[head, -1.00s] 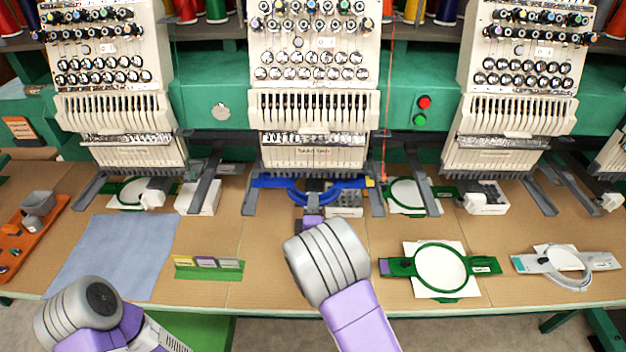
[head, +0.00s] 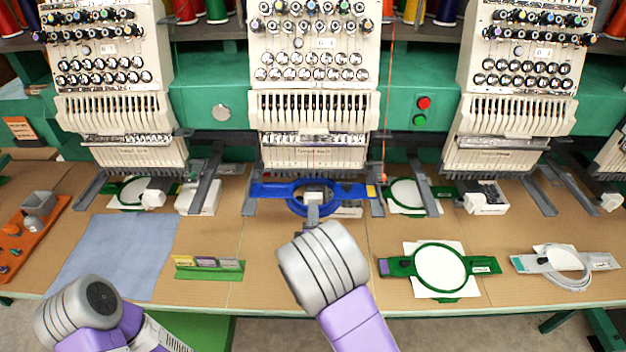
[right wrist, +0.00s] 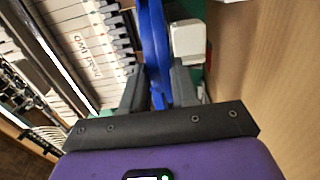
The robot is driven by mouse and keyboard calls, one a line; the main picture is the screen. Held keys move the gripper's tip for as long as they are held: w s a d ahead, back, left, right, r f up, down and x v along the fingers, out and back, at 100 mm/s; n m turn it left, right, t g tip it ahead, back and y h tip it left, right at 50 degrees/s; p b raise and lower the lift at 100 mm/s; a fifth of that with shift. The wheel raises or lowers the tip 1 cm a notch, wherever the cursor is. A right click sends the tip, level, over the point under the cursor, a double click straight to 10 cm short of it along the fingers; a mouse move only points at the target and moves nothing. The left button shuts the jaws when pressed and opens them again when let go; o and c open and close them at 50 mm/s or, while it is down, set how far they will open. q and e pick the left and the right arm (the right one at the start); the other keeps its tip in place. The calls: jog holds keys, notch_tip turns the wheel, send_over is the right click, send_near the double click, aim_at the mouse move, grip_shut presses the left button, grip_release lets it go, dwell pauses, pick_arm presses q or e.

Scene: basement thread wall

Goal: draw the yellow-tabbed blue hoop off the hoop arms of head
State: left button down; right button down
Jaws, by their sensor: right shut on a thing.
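The blue hoop (head: 335,190) is in front of the middle head (head: 313,150), with its yellow tab (head: 371,191) at its right end. Its two ends overlap the grey left hoop arm (head: 250,200) and right hoop arm (head: 377,205) in the head view; I cannot tell whether they still touch. My right gripper (head: 313,203) is shut on the near side of the hoop's ring. In the right wrist view the blue hoop (right wrist: 154,45) stands between the two grey fingers (right wrist: 158,88). My left arm shows at the lower left, its fingers out of view.
A green hoop (head: 440,268) and a grey hoop (head: 566,264) lie on the table at right. A tabbed green holder (head: 208,268), a blue cloth (head: 115,255) and an orange tray (head: 30,235) are at left.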

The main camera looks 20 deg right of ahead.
jog(key=v, duration=0.7)
dwell(0.9)
jog(key=shift+s+r, duration=0.1)
jog(key=c, duration=0.8)
grip_release()
jog(key=shift+s+a, duration=0.1)
